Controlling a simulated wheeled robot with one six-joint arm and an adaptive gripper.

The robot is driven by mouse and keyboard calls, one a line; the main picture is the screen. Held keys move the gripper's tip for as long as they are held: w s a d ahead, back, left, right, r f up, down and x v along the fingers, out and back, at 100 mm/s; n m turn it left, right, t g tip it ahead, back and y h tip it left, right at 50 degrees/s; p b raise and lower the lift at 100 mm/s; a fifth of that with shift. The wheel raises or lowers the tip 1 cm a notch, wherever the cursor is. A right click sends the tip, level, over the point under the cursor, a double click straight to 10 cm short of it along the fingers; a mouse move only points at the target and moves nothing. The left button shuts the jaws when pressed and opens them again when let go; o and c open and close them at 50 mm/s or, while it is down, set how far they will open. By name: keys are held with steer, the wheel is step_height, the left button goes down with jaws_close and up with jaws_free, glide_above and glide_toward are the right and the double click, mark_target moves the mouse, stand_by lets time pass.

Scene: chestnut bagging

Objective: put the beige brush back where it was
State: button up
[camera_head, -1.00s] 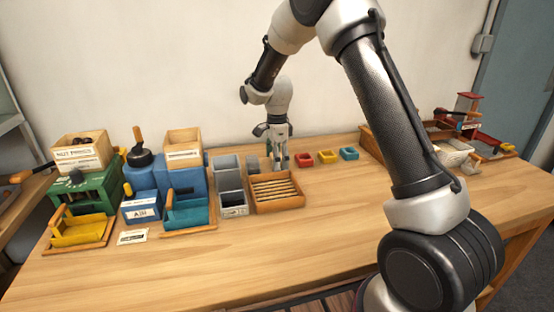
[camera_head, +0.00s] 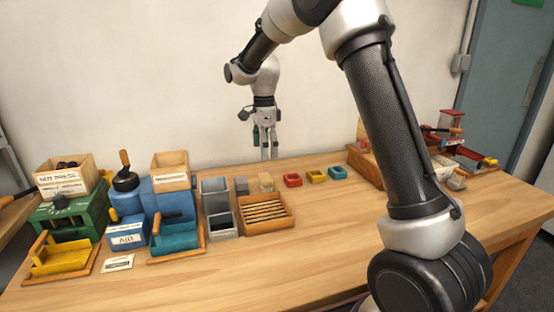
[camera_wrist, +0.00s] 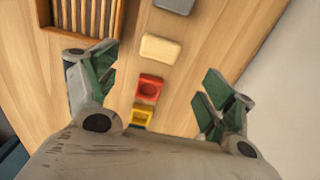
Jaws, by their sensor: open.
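The beige brush (camera_head: 266,181), a small pale block, lies on the table between a grey block (camera_head: 241,185) and a red dish (camera_head: 292,180). In the wrist view the brush (camera_wrist: 160,48) lies flat in the same row, clear of both neighbours. My gripper (camera_head: 269,156) is raised above and slightly behind the brush, with its fingers apart and nothing between them. In the wrist view my gripper (camera_wrist: 157,68) has its green-padded fingers spread on either side of the row, not touching the brush.
A slatted wooden tray (camera_head: 283,224) stands just in front of the brush. Yellow (camera_head: 315,176) and blue (camera_head: 338,172) dishes continue the row to the right. Grey bins (camera_head: 222,226) stand to the left. The table's front middle is clear.

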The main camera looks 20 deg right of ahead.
steer(key=s+d+r+n+t, duration=0.1)
steer(key=s+d+r+n, duration=0.4)
steer(key=s, duration=0.3)
steer(key=s+d+r+n+t, duration=0.1)
steer(key=s+d+r+n, duration=0.25)
steer(key=s+r, duration=0.4)
steer(key=s+d+f+n+t, duration=0.1)
steer(key=s+d+n, duration=0.2)
steer(key=s, duration=0.7)
steer(key=s+d+f+n+t, duration=0.1)
steer(key=s+d+n, duration=0.2)
steer(key=s+n, duration=0.3)
steer(key=s, duration=0.5)
steer(key=shift+s+d, duration=0.2)
steer(key=shift+s, duration=0.1)
steer(key=shift+n, duration=0.25)
